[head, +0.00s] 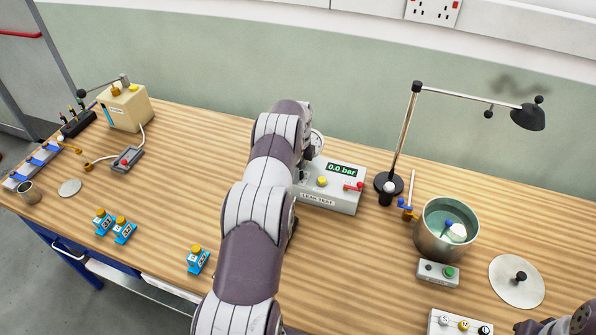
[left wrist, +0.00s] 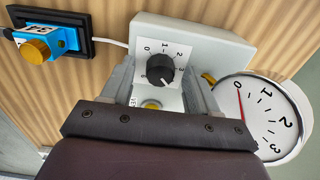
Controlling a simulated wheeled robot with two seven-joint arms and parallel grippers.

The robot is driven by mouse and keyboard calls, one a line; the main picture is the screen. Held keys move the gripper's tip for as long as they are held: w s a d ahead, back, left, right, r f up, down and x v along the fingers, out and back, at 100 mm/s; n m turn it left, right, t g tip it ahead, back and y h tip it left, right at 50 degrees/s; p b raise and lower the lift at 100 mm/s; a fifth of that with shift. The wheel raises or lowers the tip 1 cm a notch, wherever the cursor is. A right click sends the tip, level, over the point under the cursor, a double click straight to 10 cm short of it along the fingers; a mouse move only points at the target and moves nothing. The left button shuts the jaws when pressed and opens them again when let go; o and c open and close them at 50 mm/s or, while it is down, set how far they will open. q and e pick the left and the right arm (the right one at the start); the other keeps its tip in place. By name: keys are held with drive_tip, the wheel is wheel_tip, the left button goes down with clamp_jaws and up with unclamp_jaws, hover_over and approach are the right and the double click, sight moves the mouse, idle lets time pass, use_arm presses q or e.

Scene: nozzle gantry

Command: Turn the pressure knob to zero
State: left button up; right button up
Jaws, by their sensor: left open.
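The black pressure knob (left wrist: 160,68) sits on a white plate with a numbered scale, on the grey leak-test box (left wrist: 205,45). Its white mark appears at the lower side of the picture, away from the 0 at upper left. My left gripper (left wrist: 160,82) is open, with one finger on each side of the knob; I cannot tell whether they touch it. The round gauge (left wrist: 275,115) has its red needle near 0. In the head view the leak-test box (head: 335,205) shows 0.0 bar on its display (head: 341,170); my left arm hides the knob there.
A blue fitting with a gold cap (left wrist: 37,50) sits in a black holder left of the box. On the bench are a lamp (head: 399,130), a water pot (head: 432,242), a round lid (head: 505,285) and several blue fittings (head: 198,262).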

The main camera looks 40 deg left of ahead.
use_arm(q)
drive_tip(key=shift+w, duration=0.1)
drive_tip(key=shift+c, duration=0.2)
drive_tip(key=c, duration=1)
